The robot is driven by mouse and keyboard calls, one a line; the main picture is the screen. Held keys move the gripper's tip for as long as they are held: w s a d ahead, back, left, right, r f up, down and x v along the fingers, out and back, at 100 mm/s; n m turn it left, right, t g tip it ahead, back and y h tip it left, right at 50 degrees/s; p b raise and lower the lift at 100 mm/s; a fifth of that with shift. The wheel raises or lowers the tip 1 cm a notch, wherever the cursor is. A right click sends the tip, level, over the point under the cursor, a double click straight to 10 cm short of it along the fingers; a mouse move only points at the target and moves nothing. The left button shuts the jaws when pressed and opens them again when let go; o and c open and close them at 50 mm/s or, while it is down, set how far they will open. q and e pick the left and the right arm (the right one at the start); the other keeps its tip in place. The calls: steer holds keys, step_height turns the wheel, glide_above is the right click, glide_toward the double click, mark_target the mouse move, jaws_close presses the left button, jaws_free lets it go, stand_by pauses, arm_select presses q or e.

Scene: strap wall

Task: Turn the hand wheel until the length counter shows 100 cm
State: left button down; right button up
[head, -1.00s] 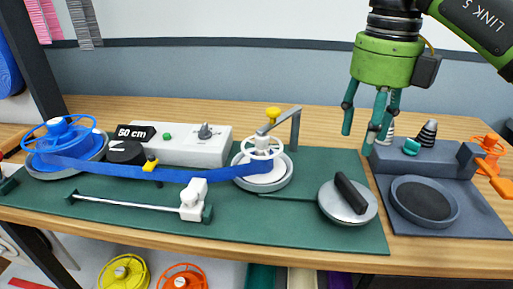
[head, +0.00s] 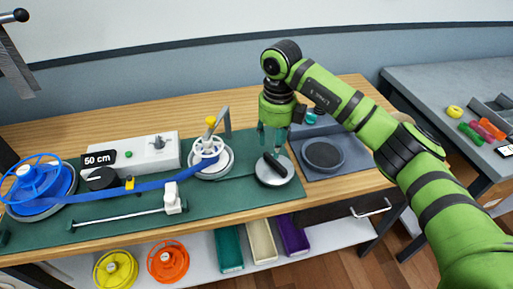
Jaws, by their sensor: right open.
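The length counter (head: 98,159) on the white box shows 50 cm. A grey round wheel with a black bar handle (head: 274,168) lies on the right end of the green mat; I take it for the hand wheel. My right gripper (head: 272,148) has teal fingers, open, pointing down just over the black handle. I cannot tell whether they touch it. A blue strap (head: 145,186) runs from the blue reel (head: 40,182) at the left to a white spool with a yellow knob (head: 208,152). My left gripper is not in view.
A grey tray with a round dish (head: 322,153) stands right of the wheel. A white clamp (head: 172,197) sits on a rod at the front of the mat. Yellow (head: 116,268) and orange reels (head: 168,260) and bins lie below. A side table (head: 440,80) stands at the right.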

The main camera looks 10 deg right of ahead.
mark_target(275, 163)
steer(key=shift+s+d+f+p, duration=0.1)
steer(key=shift+s+d+p, duration=0.05)
steer(key=shift+s+p, duration=0.25)
steer(key=shift+f, duration=0.4)
step_height(275, 163, down, 6)
steer(key=shift+w+d+r+p, duration=0.1)
steer(key=shift+w+r+p, duration=0.05)
steer(key=shift+p, duration=1)
steer(key=shift+f, duration=0.55)
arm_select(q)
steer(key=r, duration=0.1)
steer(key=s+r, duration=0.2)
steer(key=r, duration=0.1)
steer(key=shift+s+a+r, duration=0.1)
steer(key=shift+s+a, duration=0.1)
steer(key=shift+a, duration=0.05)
arm_select(e)
jaws_close()
